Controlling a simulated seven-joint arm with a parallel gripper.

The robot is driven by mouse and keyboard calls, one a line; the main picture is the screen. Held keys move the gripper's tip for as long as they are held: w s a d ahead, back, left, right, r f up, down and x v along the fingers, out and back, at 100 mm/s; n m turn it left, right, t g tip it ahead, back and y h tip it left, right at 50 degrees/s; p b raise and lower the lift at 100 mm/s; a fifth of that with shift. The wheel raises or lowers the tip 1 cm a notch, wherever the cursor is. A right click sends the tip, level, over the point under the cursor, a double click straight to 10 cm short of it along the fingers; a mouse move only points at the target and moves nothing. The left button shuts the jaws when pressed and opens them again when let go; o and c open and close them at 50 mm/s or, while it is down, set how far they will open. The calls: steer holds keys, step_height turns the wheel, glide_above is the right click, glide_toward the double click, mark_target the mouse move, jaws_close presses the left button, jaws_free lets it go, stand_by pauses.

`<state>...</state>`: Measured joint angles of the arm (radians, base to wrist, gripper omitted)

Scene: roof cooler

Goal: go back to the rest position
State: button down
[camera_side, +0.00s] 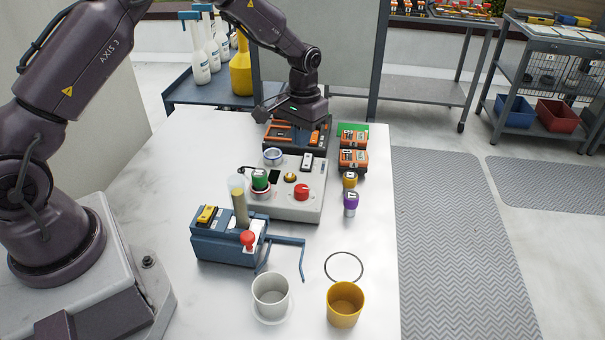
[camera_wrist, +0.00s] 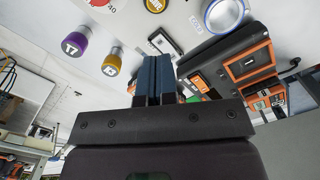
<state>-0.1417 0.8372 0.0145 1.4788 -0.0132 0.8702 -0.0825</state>
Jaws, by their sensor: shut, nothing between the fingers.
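My gripper (camera_side: 301,138) is at the far end of the white table, low over the dark tray with orange parts (camera_side: 272,133). Its blue fingers (camera_wrist: 160,72) are together with nothing between them in the wrist view. In the side view the arm reaches across from the left and bends down to the gripper. I cannot tell whether the fingertips touch anything below them.
Close by are the grey control panel (camera_side: 283,207) with its red knob (camera_side: 301,192) and two orange-labelled boxes (camera_side: 352,160). The blue device (camera_side: 222,243), white cup (camera_side: 270,290) and yellow cup (camera_side: 345,304) stand nearer. Bottles (camera_side: 240,68) stand behind; the table's left part is clear.

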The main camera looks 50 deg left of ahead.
steer(key=s+d+r+m+t, duration=0.1)
steer(key=s+d+r+t, duration=0.2)
steer(key=s+r, duration=0.8)
steer(key=s+d+r+m+t, duration=0.1)
steer(key=s+d+r+t, duration=0.2)
steer(key=s+r, duration=0.9)
steer(key=s+d, duration=0.1)
steer(key=s, duration=0.3)
steer(key=shift+r+m, duration=0.2)
steer(key=shift+m, duration=0.2)
